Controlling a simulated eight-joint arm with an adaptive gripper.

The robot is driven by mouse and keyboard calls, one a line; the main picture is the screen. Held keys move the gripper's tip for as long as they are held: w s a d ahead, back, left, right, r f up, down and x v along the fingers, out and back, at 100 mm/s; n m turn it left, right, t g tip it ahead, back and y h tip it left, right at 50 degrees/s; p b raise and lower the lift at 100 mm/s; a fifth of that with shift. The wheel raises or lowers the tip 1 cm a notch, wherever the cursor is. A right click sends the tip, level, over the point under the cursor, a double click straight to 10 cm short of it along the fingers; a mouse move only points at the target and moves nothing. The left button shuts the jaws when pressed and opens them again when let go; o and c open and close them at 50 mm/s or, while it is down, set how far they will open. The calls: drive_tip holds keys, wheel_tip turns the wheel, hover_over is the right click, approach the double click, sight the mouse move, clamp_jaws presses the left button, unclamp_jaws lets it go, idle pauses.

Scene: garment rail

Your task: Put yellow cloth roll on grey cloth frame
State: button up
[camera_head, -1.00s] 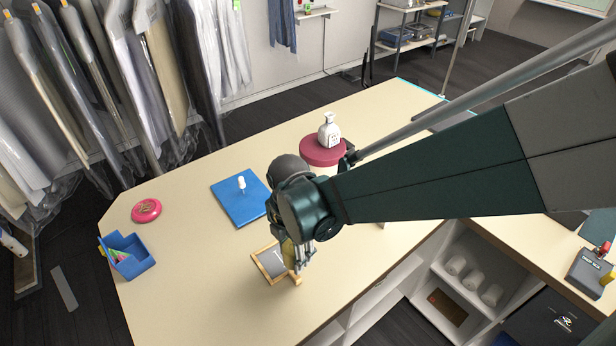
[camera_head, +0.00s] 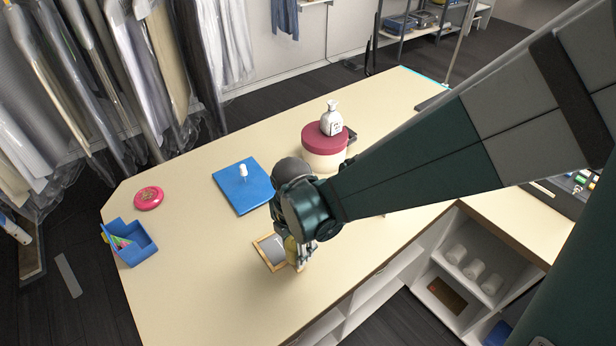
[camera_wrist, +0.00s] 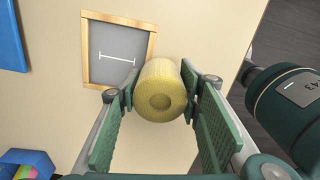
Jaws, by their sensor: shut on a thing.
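The yellow cloth roll (camera_wrist: 160,90) is between the two green finger pads of my gripper (camera_wrist: 160,100), which is shut on it. In the wrist view the roll's end with its round hole faces the camera. The grey cloth frame (camera_wrist: 116,52), a grey panel with a wooden rim, lies just beyond the roll, up and to the left. In the head view the frame (camera_head: 270,252) lies on the table, and my gripper (camera_head: 297,258) is at its right edge, covering part of it. I cannot tell whether the roll touches the table or frame.
A blue board with a white peg (camera_head: 240,188) lies behind the frame. A blue bin (camera_head: 132,243) and a pink disc (camera_head: 148,198) are at the left. The table front near the frame is clear.

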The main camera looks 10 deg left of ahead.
drive_tip(key=shift+f, duration=1)
drive_tip(key=shift+f, duration=0.15)
drive_tip(key=o, duration=0.9)
drive_tip(key=shift+r, duration=0.2)
drive_tip(key=shift+r+p, duration=0.3)
drive_tip(key=shift+r, duration=5.7)
